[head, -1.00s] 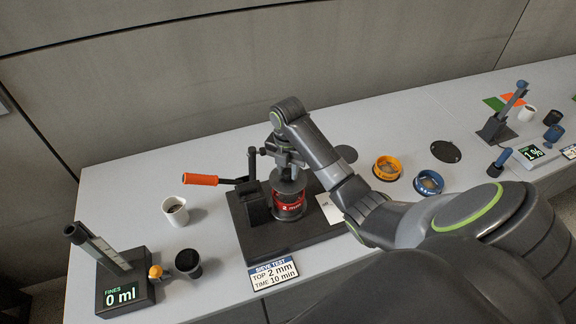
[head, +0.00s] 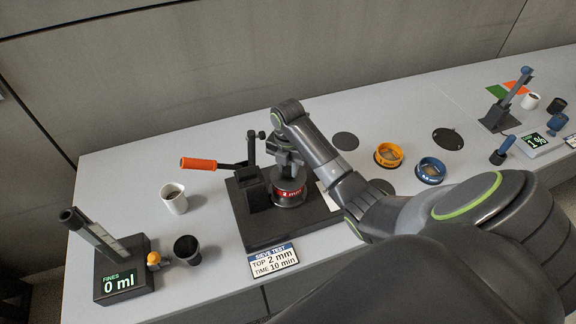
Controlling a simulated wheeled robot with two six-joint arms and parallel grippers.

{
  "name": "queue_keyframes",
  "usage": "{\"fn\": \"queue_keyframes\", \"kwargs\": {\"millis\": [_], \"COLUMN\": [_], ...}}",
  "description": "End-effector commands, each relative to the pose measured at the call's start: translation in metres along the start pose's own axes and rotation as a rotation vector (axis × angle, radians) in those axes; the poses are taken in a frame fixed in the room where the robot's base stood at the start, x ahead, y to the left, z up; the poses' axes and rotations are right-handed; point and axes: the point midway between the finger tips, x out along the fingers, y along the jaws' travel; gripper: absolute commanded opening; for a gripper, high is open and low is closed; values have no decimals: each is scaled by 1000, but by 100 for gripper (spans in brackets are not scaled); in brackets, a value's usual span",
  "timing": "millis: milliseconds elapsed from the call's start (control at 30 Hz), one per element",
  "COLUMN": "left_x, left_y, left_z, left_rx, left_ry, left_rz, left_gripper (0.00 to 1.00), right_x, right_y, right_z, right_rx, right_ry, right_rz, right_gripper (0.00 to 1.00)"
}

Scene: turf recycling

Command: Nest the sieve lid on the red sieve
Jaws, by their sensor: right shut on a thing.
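The red sieve (head: 287,195), with a red "2 mm" band, stands upright on the dark base of the lever device. My right gripper (head: 287,163) is above it, pointing down and shut on the dark sieve lid (head: 289,183). The lid sits level over the top of the red sieve, on it or very close to it; I cannot tell whether it is fully seated. My arm hides part of the fingers. My left gripper is not in view.
The lever device (head: 255,195) with an orange handle (head: 200,163) stands left of the sieve. A white cup (head: 174,199), black cup (head: 187,249) and sign (head: 273,260) are nearby.

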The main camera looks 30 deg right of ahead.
Motion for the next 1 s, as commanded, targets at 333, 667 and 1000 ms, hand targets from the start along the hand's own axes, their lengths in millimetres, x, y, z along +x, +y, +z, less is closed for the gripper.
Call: {"fn": "queue_keyframes", "kwargs": {"millis": [333, 667, 1000], "left_x": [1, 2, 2], "left_y": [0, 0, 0], "left_z": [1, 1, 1], "left_rx": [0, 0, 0], "left_ry": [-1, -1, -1], "left_rz": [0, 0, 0], "left_gripper": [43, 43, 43], "right_x": [3, 6, 6], "right_y": [0, 0, 0], "right_z": [0, 0, 0], "right_rx": [0, 0, 0], "right_ry": [0, 0, 0], "right_rz": [0, 0, -1], "right_gripper": [2, 51, 66]}}
